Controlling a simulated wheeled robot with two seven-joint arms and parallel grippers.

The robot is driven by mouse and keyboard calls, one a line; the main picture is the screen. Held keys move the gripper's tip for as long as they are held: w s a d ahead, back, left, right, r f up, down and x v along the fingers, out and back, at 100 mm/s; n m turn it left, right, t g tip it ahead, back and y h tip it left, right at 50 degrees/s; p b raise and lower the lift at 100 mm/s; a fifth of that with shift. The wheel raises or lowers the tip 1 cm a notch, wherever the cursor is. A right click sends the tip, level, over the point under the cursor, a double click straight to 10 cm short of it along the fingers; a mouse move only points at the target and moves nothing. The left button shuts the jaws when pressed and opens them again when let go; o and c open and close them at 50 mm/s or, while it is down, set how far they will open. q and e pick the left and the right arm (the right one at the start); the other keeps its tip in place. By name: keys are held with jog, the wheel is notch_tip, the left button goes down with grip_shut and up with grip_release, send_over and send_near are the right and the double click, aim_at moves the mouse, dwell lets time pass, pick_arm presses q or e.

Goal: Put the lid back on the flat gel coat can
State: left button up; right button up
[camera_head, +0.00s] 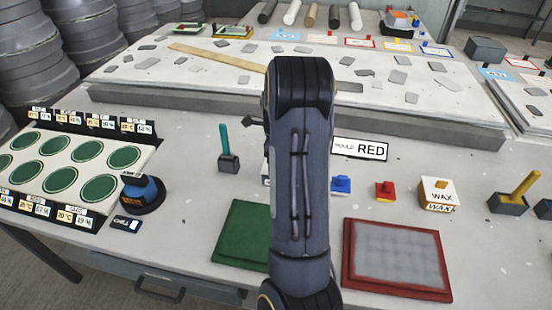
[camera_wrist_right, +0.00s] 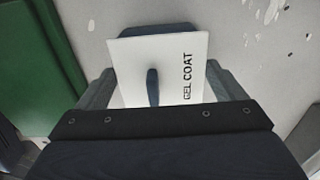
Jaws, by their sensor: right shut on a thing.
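A white square lid (camera_wrist_right: 172,63) marked GEL COAT, with a dark knob (camera_wrist_right: 152,87) in its middle, fills the centre of the right wrist view. My right gripper (camera_wrist_right: 160,88) has its grey fingers on either side of it and is shut on it. A dark grey shape shows behind its far edge; I cannot tell whether this is the can. In the head view my arm stands across the middle of the table and hides the gripper and lid. The flat can is not clearly visible. My left gripper is not in view.
A green square panel (camera_head: 239,231) lies left of my arm, a red-framed panel (camera_head: 396,258) right. Behind stand a MOULD RED sign (camera_head: 360,149), a blue pot (camera_head: 341,185), a red pot (camera_head: 386,190) and a WAX can (camera_head: 438,197). A teal-handled tool (camera_head: 226,150) stands left.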

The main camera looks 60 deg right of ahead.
jog(key=shift+f, duration=0.35)
dwell(0.3)
jog(key=o, duration=0.7)
jog(key=shift+r+p, duration=2.65)
jog(key=shift+r, duration=0.4)
jog(key=shift+c, duration=0.4)
